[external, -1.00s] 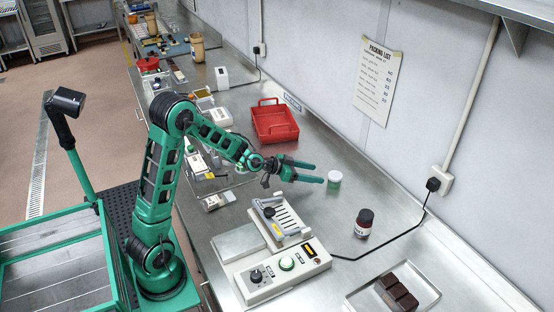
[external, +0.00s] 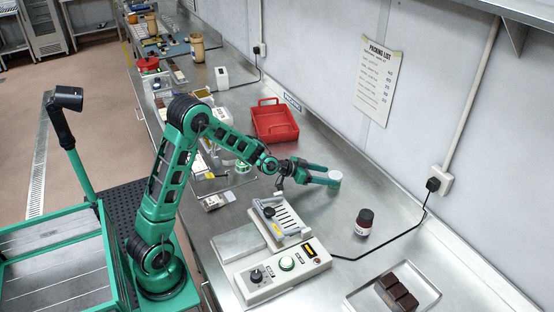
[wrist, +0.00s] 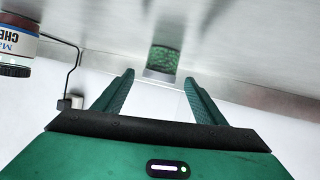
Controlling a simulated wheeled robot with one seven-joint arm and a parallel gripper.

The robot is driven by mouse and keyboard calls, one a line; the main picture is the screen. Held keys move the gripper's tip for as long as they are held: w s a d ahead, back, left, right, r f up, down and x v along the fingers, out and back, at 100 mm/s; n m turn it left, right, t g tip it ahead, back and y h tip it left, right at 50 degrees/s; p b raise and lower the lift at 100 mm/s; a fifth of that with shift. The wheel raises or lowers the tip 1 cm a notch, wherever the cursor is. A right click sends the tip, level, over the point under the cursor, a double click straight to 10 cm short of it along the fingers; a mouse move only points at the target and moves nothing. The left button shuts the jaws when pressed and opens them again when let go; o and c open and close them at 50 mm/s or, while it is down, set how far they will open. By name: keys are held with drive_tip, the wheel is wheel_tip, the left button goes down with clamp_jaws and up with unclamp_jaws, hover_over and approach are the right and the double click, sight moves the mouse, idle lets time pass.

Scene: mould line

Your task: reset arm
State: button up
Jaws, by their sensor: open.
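My gripper (external: 331,177) is above the steel bench, reaching right over the area behind the control unit. Its two green fingers are apart in the wrist view (wrist: 160,95), with nothing between them. A small jar with green contents and a white lid (external: 335,175) stands on the bench by the fingertips. In the wrist view the jar (wrist: 163,60) is just beyond the fingertips, centred between them. I cannot tell how far apart they are.
A control unit (external: 275,275) with a cable is in front. A red tray (external: 275,122) is behind. A metal tray (external: 425,285) holds dark blocks.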

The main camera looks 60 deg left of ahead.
sight(340, 174)
drive_tip(key=x, duration=0.5)
drive_tip(key=shift+w+d+f, duration=0.1)
drive_tip(key=shift+w+f, duration=0.1)
drive_tip(key=shift+f, duration=0.05)
wheel_tip(340, 174, up, 2)
drive_tip(key=shift+r, duration=0.15)
drive_tip(key=shift+s+r, duration=0.1)
